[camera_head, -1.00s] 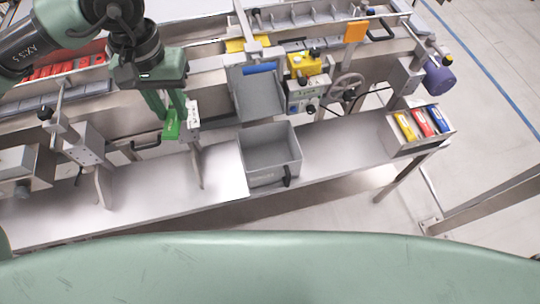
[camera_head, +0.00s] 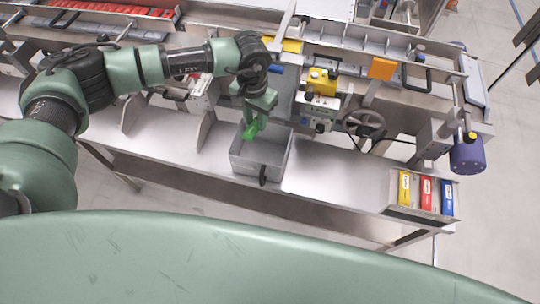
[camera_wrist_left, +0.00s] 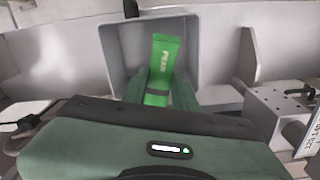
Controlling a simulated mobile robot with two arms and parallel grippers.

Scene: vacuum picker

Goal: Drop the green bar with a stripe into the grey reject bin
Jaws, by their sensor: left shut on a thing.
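The green bar (camera_head: 251,131) is held by my left gripper (camera_head: 255,118) over the grey reject bin (camera_head: 262,168) in the head view. In the left wrist view the green bar (camera_wrist_left: 162,70) shows white lettering and a dark stripe across its lower part. My left gripper is shut on the bar, partly hidden behind the wrist housing. The grey bin's walls (camera_wrist_left: 189,42) surround the bar in that view. I cannot tell how far the bar is above the bin floor. My right gripper is not in view.
A rack with yellow (camera_head: 404,188), red (camera_head: 427,194) and blue (camera_head: 447,198) packs stands at the right end of the bench. A yellow control box (camera_head: 322,80) and a handwheel (camera_head: 364,124) are behind the bin's right side. The bench top (camera_head: 330,178) right of the bin is clear.

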